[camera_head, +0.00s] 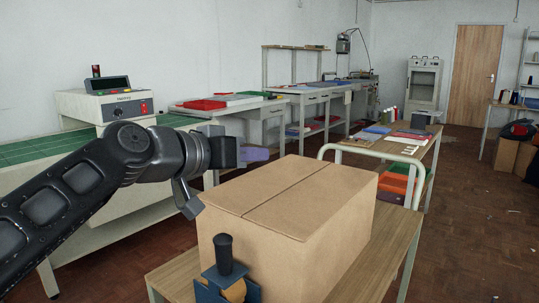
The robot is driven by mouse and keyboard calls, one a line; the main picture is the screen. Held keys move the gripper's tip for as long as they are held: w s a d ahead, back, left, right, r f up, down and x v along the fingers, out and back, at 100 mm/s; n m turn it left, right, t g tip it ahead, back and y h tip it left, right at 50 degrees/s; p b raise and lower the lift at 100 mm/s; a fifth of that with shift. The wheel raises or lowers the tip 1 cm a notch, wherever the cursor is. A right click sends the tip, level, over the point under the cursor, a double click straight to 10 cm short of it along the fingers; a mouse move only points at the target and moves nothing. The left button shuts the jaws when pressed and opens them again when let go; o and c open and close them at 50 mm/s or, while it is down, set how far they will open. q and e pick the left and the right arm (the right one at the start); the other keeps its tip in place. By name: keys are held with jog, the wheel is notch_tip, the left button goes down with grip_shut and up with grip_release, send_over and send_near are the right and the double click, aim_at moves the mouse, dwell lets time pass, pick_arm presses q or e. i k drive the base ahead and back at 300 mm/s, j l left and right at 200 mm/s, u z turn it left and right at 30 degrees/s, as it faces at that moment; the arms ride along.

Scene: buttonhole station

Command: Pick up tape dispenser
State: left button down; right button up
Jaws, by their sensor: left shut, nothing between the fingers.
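The tape dispenser (228,284) is blue with an upright black handle and an orange-brown roll. It stands at the bottom of the head view, on the near edge of the wooden table (178,277), in front of a large cardboard box (290,205). Its lower part is cut off by the picture edge. My left gripper (229,153) is shut and empty, raised above and behind the dispenser, near the box's left top edge. It is well apart from the dispenser. My right gripper is out of view.
The closed box fills most of the small table. A cart (430,140) with folders stands behind the box. A green-topped bench (40,147) with a machine (105,103) is at left.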

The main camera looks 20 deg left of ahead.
aim_at(223, 282)
jog(key=k+j, duration=0.3)
jog(key=k, duration=0.15)
jog(key=k+j, duration=0.3)
jog(key=k, duration=0.2)
